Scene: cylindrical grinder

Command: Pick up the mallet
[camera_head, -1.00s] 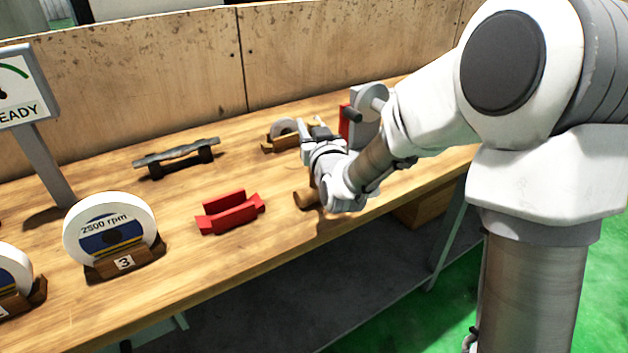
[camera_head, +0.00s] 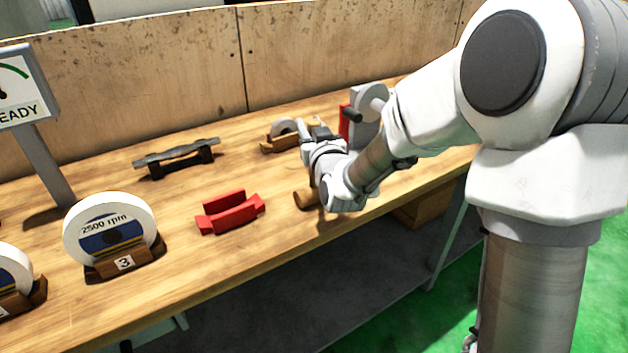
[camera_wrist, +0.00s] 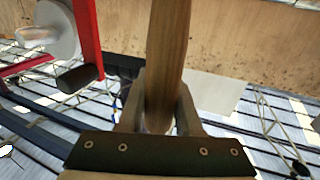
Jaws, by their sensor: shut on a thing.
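The mallet shows in the wrist view as a long wooden handle (camera_wrist: 168,45) running up between the two fingers of my gripper (camera_wrist: 161,90). The fingers are shut on the handle from both sides. In the head view my gripper (camera_head: 318,155) is over the right part of the bench, and a brown round wooden part of the mallet (camera_head: 305,199) shows just left of and below it. The rest of the mallet is hidden behind my gripper and wrist. I cannot tell whether the mallet touches the bench.
On the wooden bench (camera_head: 215,265) are a red holder (camera_head: 231,212), a dark grey bracket (camera_head: 178,153), a small wheel in a wooden stand (camera_head: 283,131) and a large grinding wheel (camera_head: 108,226). A red and grey device (camera_head: 364,128) stands close behind my wrist. A wooden panel (camera_head: 150,85) backs the bench.

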